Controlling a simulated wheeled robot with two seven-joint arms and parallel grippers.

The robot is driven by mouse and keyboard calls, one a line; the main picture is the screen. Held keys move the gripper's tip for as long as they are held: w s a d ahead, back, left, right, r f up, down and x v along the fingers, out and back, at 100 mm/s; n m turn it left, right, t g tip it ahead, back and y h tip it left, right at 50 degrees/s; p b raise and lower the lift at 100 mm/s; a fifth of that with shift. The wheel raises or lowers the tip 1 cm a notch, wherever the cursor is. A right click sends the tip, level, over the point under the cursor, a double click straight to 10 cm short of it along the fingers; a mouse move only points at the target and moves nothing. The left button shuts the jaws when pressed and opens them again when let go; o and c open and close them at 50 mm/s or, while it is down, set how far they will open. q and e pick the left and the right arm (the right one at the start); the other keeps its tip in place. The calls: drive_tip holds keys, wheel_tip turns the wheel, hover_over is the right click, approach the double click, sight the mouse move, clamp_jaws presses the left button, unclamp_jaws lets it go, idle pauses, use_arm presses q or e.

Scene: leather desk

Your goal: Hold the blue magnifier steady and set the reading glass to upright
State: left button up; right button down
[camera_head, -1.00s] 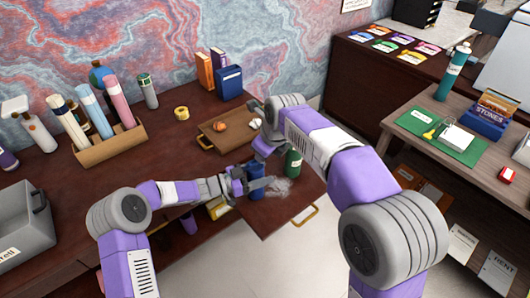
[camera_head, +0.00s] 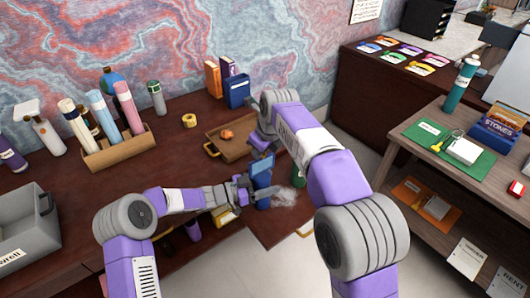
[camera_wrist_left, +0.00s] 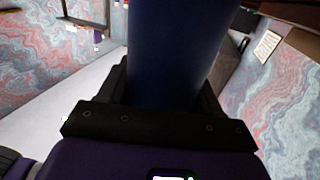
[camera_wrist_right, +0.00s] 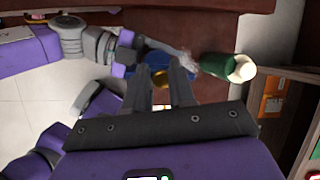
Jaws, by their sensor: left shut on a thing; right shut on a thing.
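The blue magnifier (camera_head: 263,203) is in the open drawer area at the front of the desk. My left gripper (camera_head: 246,189) is shut on its dark blue cylindrical body (camera_wrist_left: 175,50), which fills the space between the fingers in the left wrist view. A blue flat part (camera_head: 262,170) stands above the body, seemingly the reading glass; its exact tilt is hard to tell. My right gripper (camera_wrist_right: 160,82) is shut on a small brass-coloured part, with blue behind it, in the right wrist view. In the head view my right arm hides its fingertips.
A brown tray (camera_head: 235,150) with orange items sits behind. A bottle rack (camera_head: 118,152) and grey bin (camera_head: 25,225) stand at left.

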drive_tip(key=shift+w+a, duration=0.1)
drive_tip(key=shift+w, duration=0.4)
drive_tip(key=c, duration=1)
unclamp_jaws()
drive_tip(key=shift+s, duration=0.1)
drive_tip(key=v, duration=1.2)
drive_tip(key=shift+s, duration=0.1)
